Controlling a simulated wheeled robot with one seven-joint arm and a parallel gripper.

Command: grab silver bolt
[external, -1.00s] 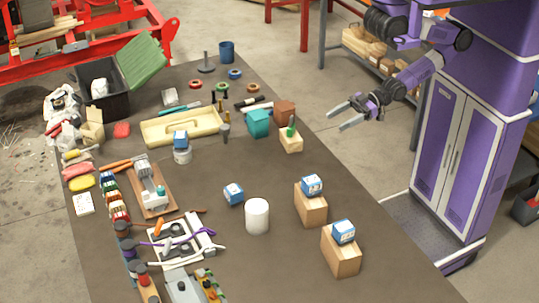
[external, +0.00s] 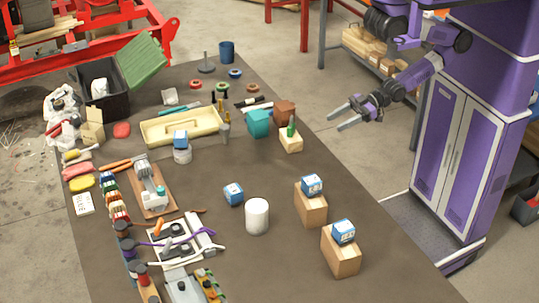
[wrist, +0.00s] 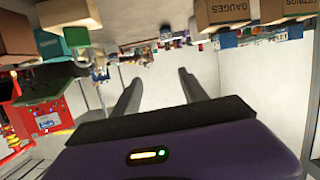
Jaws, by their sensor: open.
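A small grey upright piece (external: 224,132) with a wider head stands beside the right end of the cream tray (external: 182,128). It may be the silver bolt, but it is too small to be sure. My gripper (external: 334,118) is open and empty, in the air beyond the table's right edge, with its fingers pointing left. The grey piece is well to the left of my gripper, with a teal block (external: 258,123) and other blocks between. In the wrist view the two fingers of my gripper (wrist: 159,77) are spread with nothing between them. I cannot make out the bolt there.
A wooden block with a green-topped item (external: 291,138) and a brown block (external: 284,112) stand near the table's right edge. Boxes with blue-labelled cubes (external: 312,186) and a white cylinder (external: 257,217) stand nearer the front. The dark table (external: 255,165) has bare room at its middle.

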